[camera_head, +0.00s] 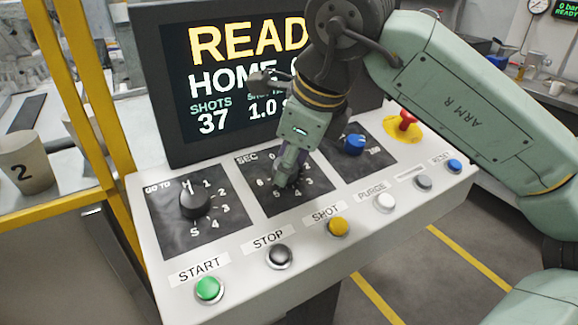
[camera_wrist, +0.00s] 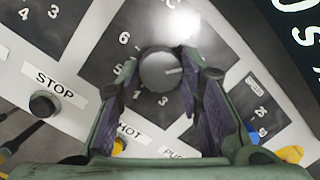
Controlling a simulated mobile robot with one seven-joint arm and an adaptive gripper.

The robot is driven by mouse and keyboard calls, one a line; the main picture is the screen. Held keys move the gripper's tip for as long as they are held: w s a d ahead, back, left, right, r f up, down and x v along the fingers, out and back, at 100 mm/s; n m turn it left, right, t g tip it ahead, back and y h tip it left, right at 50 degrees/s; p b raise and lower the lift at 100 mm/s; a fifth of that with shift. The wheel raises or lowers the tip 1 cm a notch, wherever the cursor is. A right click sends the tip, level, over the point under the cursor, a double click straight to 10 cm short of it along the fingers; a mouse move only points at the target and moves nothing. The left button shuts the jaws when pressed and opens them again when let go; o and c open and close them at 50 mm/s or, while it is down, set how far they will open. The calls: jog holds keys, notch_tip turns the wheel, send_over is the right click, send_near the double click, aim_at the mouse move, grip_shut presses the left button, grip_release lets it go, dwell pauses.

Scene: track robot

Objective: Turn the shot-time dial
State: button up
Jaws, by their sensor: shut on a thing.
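The shot-time dial is a dark round knob on a black plate marked SEC with numbers around it. In the wrist view the dial (camera_wrist: 160,72) sits between the fingers of my gripper (camera_wrist: 162,80), with a light pointer line towards the right. In the head view my gripper (camera_head: 287,180) reaches down onto the SEC plate (camera_head: 248,168) and hides most of the dial. The gripper is shut on the dial. The screen (camera_head: 215,75) behind reads READ, HOME, SHOTS 37 and 1.0, partly covered by my arm.
A GO TO dial (camera_head: 195,203) is left of the SEC plate and a blue knob (camera_head: 353,144) right of it. A red knob (camera_head: 407,120) is at the far right.

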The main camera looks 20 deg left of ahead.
jog(key=n, duration=0.3)
jog(key=shift+n+g, duration=0.3)
jog(key=shift+w+n+b, duration=0.15)
jog(key=shift+n+b, duration=0.15)
jog(key=shift+n, duration=1.6)
jog(key=shift+g, duration=0.3)
jog(key=o, duration=1.2)
jog(key=shift+c, duration=0.2)
jog(key=v, duration=1.2)
